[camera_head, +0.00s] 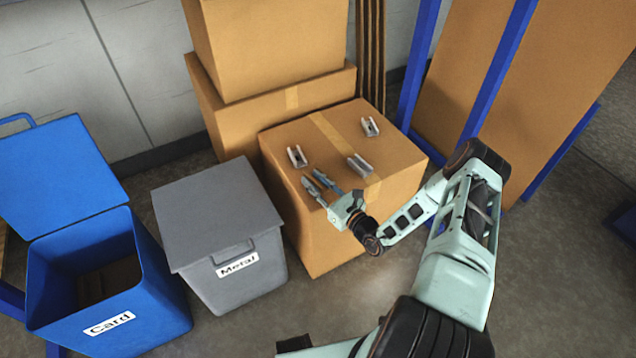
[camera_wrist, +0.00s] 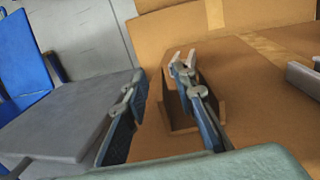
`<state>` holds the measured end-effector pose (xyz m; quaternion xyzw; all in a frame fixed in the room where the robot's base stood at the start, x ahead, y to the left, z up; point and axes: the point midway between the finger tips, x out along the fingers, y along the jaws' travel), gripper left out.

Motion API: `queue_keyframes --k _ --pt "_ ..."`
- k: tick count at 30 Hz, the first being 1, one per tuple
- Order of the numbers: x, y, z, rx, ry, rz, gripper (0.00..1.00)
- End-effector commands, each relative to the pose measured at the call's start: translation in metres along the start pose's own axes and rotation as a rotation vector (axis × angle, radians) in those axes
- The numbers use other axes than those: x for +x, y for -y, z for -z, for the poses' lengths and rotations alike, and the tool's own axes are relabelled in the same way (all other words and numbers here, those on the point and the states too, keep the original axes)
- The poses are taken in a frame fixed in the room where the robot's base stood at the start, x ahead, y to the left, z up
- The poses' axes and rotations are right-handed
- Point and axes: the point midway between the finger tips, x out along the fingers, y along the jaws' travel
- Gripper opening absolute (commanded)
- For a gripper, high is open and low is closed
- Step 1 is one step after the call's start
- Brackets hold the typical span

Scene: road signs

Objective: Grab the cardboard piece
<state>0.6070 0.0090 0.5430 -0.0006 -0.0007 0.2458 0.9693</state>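A small brown cardboard piece (camera_wrist: 174,108) with raised sides lies on top of the large cardboard box (camera_head: 337,237), in the wrist view. Its colour nearly matches the box, and I cannot pick it out in the head view, where my gripper covers that spot. My gripper (camera_head: 315,180) is over the box's near left edge. In the wrist view my gripper (camera_wrist: 162,82) is open, its fingers apart. The right finger passes in front of the piece; the left finger is to its left. I cannot tell whether either touches it.
Metal brackets (camera_head: 297,157), (camera_head: 370,127) and (camera_head: 360,166) lie on the box top. A lidded grey Metal bin (camera_head: 240,270) stands left of the box. An open blue Card bin (camera_head: 150,290) is farther left. Stacked boxes (camera_head: 270,45) stand behind.

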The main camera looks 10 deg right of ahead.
Motion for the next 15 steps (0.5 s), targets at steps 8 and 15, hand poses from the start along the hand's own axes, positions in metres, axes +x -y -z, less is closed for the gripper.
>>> queue_keyframes --k 8,15 --pt "0.0115 -0.0001 0.0004 0.0 -0.001 0.0 0.25" --pt "0.0112 -0.0001 0.0005 0.0 -0.001 -0.001 0.01"
